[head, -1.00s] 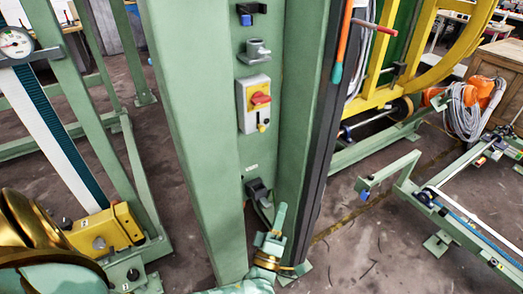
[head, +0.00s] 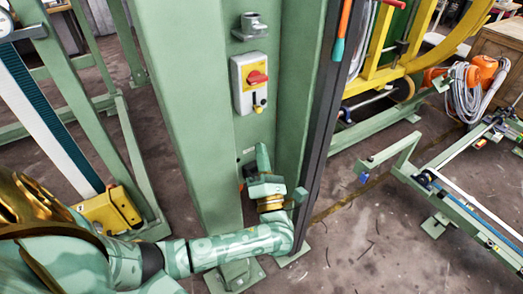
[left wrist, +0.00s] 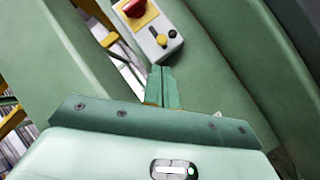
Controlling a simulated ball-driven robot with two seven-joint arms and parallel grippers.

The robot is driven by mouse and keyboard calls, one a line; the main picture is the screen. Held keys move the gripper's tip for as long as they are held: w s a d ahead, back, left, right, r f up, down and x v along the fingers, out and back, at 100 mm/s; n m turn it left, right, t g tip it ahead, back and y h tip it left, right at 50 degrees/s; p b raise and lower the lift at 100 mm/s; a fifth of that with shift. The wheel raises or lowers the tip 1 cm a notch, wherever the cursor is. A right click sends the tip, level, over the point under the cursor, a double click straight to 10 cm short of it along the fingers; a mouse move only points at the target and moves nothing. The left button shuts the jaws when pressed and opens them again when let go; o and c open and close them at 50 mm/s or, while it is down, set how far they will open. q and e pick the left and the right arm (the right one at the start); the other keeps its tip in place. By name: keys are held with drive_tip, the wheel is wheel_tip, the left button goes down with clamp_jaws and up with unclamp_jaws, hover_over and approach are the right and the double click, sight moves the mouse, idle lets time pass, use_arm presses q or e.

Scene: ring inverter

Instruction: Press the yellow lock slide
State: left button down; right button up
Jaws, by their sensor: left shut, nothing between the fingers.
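The yellow lock slide (head: 258,101) sits low on a grey and yellow switch box on the green column. It also shows in the left wrist view (left wrist: 162,40), below the red knob (left wrist: 133,8). My left gripper (head: 262,147) points up in front of the column, below the box. Its green fingers are shut with nothing between them. In the left wrist view the fingertips (left wrist: 160,69) lie just below the box in the picture; I see no contact with the slide. My right gripper is not in view.
The switch box (head: 237,98) is fixed in the column's recess, below a grey round fitting (head: 251,25). A dark rail and an orange-handled tool (head: 342,30) run along the column's right side. Green frames (head: 395,155) stand to the right, with bare floor between.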

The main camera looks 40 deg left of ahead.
sight(257, 109)
use_arm(q)
drive_tip(key=x, duration=0.7)
drive_tip(key=shift+w+a+r, duration=0.15)
drive_tip(key=shift+a, duration=0.05)
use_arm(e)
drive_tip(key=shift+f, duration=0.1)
